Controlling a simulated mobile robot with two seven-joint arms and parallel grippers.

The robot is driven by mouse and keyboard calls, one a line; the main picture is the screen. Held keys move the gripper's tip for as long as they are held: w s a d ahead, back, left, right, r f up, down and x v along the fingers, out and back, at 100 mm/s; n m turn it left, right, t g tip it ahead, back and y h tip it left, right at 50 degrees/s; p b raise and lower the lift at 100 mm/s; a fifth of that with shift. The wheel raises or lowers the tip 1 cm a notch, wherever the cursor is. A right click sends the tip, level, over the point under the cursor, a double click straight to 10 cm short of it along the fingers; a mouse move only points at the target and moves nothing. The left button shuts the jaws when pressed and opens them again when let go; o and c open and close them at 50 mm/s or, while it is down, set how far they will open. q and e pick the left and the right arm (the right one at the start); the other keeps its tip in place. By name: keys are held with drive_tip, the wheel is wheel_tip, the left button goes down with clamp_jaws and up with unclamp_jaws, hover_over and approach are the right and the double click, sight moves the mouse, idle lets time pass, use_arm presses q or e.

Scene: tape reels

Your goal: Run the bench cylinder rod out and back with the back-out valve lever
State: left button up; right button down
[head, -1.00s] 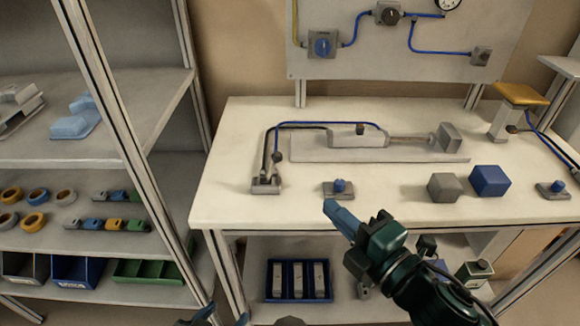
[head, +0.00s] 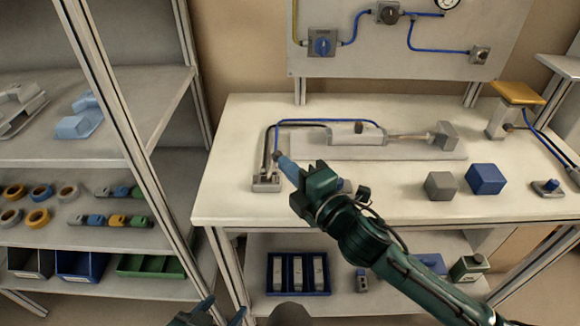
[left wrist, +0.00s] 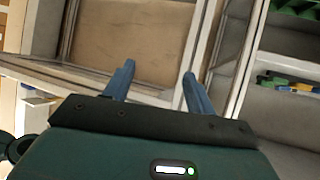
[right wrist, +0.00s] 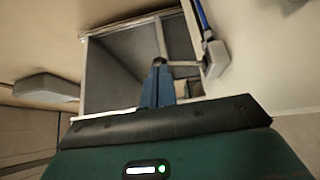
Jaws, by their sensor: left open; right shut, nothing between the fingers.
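The bench cylinder (head: 343,134) lies on a grey base plate on the bench, its rod (head: 407,136) showing between the body and a grey end block (head: 446,135). The valve (head: 265,183) stands at the left, joined by hoses; its lever's dark knob (head: 277,155) is up. My right gripper (head: 283,161) is shut and empty, its fingertips at the knob. In the right wrist view the tips (right wrist: 160,68) overlap the knob (right wrist: 159,61); contact is unclear. My left gripper (head: 218,314) is open and empty, low in front of the bench; its fingers show in the left wrist view (left wrist: 157,80).
A grey cube (head: 440,186) and a blue cube (head: 485,179) stand right of my right arm. A shelf rack (head: 150,110) stands left. A panel with gauge and hoses (head: 400,45) is behind the bench.

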use_arm(q)
drive_tip(key=shift+r+p, duration=0.25)
drive_tip(key=shift+p, duration=0.05)
use_arm(e)
drive_tip(key=shift+a+r, duration=0.15)
